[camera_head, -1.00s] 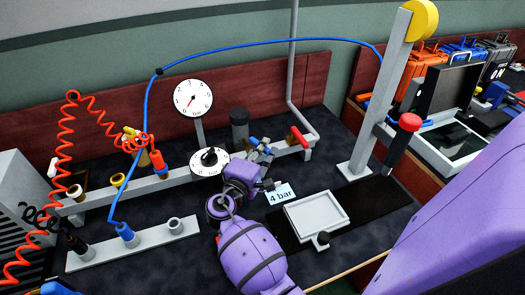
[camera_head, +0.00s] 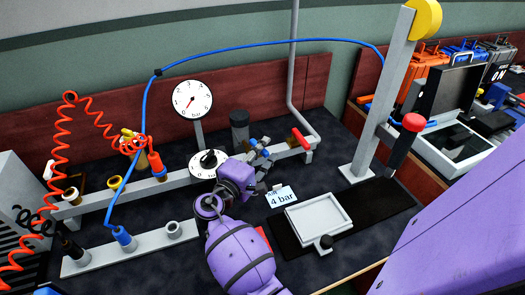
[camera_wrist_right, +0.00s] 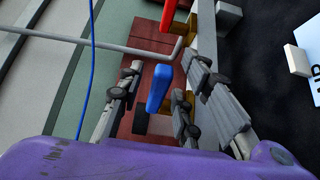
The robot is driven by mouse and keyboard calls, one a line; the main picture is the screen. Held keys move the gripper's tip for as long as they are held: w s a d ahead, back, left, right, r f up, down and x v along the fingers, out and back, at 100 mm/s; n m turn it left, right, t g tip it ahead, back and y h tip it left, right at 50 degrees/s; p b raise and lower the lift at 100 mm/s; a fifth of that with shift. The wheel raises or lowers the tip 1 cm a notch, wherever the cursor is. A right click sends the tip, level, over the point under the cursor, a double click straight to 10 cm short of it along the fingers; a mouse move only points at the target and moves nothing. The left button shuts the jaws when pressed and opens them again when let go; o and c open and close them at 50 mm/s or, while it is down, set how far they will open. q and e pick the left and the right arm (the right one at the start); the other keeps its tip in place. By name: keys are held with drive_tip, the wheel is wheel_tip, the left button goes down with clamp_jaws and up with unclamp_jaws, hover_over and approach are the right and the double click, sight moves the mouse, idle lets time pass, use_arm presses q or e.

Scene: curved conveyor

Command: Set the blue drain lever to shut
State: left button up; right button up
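The blue drain lever (camera_wrist_right: 158,88) stands out in the right wrist view, between the two finger sets of my right gripper (camera_wrist_right: 166,72). The gripper is open around it, with a gap visible on the left side; whether the right finger touches it I cannot tell. In the head view the lever (camera_head: 253,142) is small and partly covered by the fingers at the pipe rail. My right gripper (camera_head: 263,163) is there, reaching from my purple wrist toward the rail's right part. My left gripper is not in view.
A red lever (camera_head: 301,137) sits right of the blue one on the grey rail.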

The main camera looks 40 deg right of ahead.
drive_tip(key=shift+s+a, duration=0.15)
drive_tip(key=shift+a, duration=0.15)
drive_tip(key=v, duration=1.1)
drive_tip(key=shift+a, duration=0.2)
drive_tip(key=shift+c, duration=0.2)
